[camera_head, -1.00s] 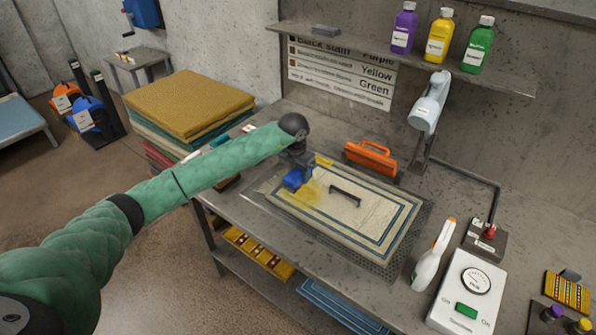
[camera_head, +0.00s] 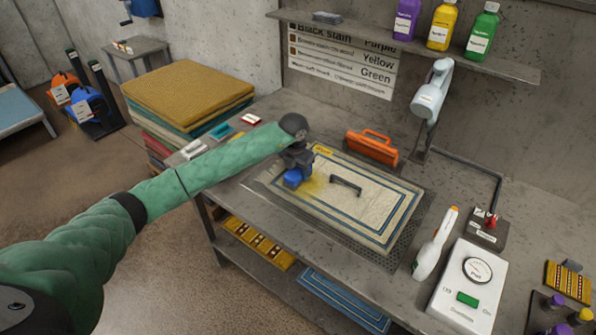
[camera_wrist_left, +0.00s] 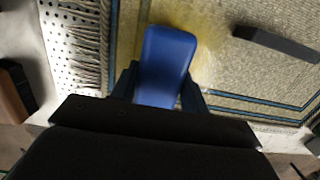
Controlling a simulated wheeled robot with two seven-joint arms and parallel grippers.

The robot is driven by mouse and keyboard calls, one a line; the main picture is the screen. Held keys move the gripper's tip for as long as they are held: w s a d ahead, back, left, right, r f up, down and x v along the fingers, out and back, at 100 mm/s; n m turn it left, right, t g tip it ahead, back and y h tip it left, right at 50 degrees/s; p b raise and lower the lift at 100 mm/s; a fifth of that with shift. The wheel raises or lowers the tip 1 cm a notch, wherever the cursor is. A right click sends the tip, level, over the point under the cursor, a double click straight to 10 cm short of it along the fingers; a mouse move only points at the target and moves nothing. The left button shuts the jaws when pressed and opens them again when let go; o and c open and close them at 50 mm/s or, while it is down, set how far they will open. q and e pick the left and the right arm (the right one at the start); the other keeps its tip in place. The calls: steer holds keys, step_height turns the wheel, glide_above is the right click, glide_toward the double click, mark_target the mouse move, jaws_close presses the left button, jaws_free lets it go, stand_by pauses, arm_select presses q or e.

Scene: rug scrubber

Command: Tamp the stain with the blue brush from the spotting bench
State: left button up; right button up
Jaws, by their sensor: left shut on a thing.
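My left gripper (camera_head: 297,166) is shut on the blue brush (camera_head: 293,178), over the left part of the cream rug with blue border lines (camera_head: 375,215). In the left wrist view the blue brush (camera_wrist_left: 167,60) sits between the fingers, above a yellow stain (camera_wrist_left: 212,45). In the head view the yellow stain (camera_head: 316,188) shows just right of the brush. I cannot tell whether the bristles touch the rug. A dark curved mark or handle-like shape (camera_head: 346,183) lies on the rug. The right gripper is not in view.
Stacked rugs (camera_head: 188,95) stand at left.

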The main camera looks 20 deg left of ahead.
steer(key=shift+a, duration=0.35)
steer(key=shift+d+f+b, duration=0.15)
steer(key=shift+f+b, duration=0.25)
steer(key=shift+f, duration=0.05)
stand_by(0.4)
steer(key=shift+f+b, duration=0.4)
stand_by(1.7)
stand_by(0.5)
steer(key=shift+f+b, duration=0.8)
steer(key=shift+b, duration=0.05)
stand_by(2.4)
stand_by(0.5)
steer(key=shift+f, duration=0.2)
